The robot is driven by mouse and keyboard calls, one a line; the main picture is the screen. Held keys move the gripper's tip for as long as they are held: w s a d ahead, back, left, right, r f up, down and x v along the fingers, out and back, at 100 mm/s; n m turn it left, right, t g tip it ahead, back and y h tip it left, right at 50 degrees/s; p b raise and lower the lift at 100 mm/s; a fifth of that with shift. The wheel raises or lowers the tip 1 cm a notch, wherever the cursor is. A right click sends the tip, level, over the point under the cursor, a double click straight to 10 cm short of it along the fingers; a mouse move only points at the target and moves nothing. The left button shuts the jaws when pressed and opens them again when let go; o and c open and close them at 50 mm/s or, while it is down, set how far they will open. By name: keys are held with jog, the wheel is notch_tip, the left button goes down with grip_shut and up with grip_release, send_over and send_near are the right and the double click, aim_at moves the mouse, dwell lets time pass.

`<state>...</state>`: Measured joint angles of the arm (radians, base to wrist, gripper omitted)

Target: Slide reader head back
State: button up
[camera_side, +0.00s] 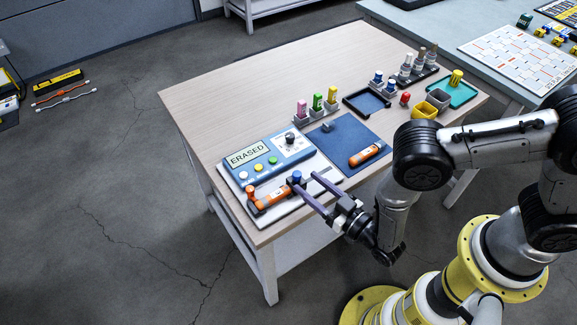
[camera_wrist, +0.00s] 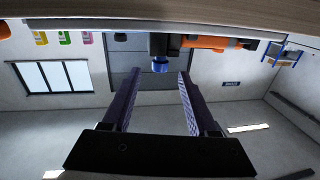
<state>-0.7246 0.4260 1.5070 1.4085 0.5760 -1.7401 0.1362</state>
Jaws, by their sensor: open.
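The reader (camera_side: 246,168) lies at the table's front left, and its screen reads "ERASED". On its front strip lies an orange sensor (camera_side: 270,197), with an orange-red end piece at its left. The dark reader head with a blue knob (camera_side: 297,177) is at the sensor's right end. My gripper (camera_side: 304,180) is open and empty, reaching in low from the right. In the wrist view the blue knob (camera_wrist: 160,66) appears in line with the gap between my fingertips (camera_wrist: 160,74), apart from both. The sensor (camera_wrist: 210,43) shows to its right there.
A blue mat (camera_side: 340,138) with a second orange sensor (camera_side: 364,155) lies right of the reader. Pink, green and yellow bottles (camera_side: 318,103) stand behind. A dark tray (camera_side: 367,103), yellow bin (camera_side: 424,110) and teal tray (camera_side: 460,94) are farther right. The table's back left is clear.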

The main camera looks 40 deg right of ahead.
jog(key=w, duration=0.5)
jog(key=w+a, duration=0.1)
jog(key=w, duration=0.2)
jog(key=shift+a, duration=0.1)
grip_shut()
dwell(1.2)
